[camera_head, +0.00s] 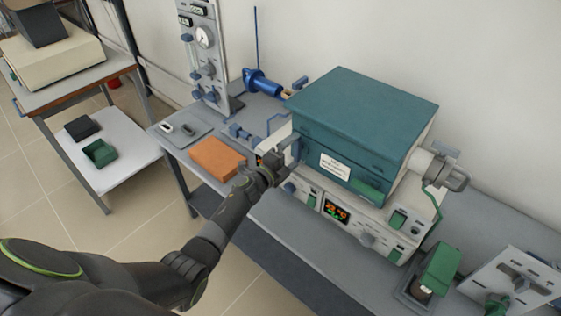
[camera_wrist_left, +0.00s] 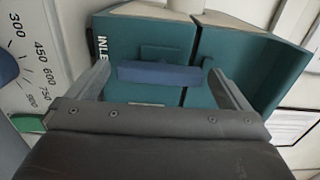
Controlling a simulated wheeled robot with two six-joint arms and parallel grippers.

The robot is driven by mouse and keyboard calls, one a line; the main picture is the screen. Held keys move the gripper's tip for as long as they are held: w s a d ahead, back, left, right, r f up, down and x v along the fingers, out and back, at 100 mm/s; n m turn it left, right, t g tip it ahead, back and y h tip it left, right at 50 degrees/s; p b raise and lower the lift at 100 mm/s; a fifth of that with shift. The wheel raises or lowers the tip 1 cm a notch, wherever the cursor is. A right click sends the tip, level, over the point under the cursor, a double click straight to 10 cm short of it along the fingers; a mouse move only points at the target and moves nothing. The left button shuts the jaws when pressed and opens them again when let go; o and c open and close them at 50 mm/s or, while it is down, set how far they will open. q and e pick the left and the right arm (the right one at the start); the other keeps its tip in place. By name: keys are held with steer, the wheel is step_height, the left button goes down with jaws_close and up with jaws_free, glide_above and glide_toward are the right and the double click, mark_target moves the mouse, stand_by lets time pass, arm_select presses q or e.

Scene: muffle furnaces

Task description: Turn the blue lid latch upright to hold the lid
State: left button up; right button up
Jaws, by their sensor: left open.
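The teal furnace lid (camera_head: 365,105) sits closed on top of the furnace, with a white label on its front. In the left wrist view the blue lid latch (camera_wrist_left: 158,74) is a flat bar on the teal side face, reaching toward the seam between two teal parts. My left gripper (camera_head: 286,155) is at the left front corner of the furnace. In the left wrist view its two fingers (camera_wrist_left: 158,80) are open, one beyond each end of the latch. I cannot tell whether they touch it. In the head view the gripper mostly hides the latch. My right gripper is not in view.
An orange block (camera_head: 217,158) lies on the bench left of the furnace, close to my left forearm. The furnace panel has a lit display (camera_head: 336,210) and knobs. A blue cylinder (camera_head: 262,82) and a gauge panel (camera_head: 204,50) stand behind. A green-topped device (camera_head: 438,268) stands at right.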

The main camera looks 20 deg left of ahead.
arm_select(q)
steer(key=v, duration=1.7)
steer(key=shift+s, duration=0.15)
steer(key=s+a+f+n+g+y+b, duration=0.15)
steer(key=s+f+n, duration=0.35)
steer(key=f, duration=0.5)
steer(key=s+a+f+n+g+y+b, duration=0.1)
steer(key=s+a+f+n+g+y, duration=0.3)
steer(key=f, duration=0.6)
steer(key=s+a+f+n+g+y+b, duration=0.15)
steer(key=s+f+n, duration=0.4)
steer(key=f, duration=0.55)
steer(key=s+d+f+n+g, duration=0.1)
steer(key=s+f, duration=0.4)
steer(key=s, duration=0.5)
steer(key=s+d+f+n+g+b, duration=0.1)
steer(key=s+f+n+g, duration=0.3)
steer(key=s, duration=0.6)
steer(key=s+d+f+n+g, duration=0.1)
steer(key=s+f+n+g, duration=0.2)
steer(key=s+f, duration=0.5)
steer(key=shift+s+g+b, duration=0.35)
steer(key=shift+s+g, duration=0.05)
steer(key=shift+s, duration=0.65)
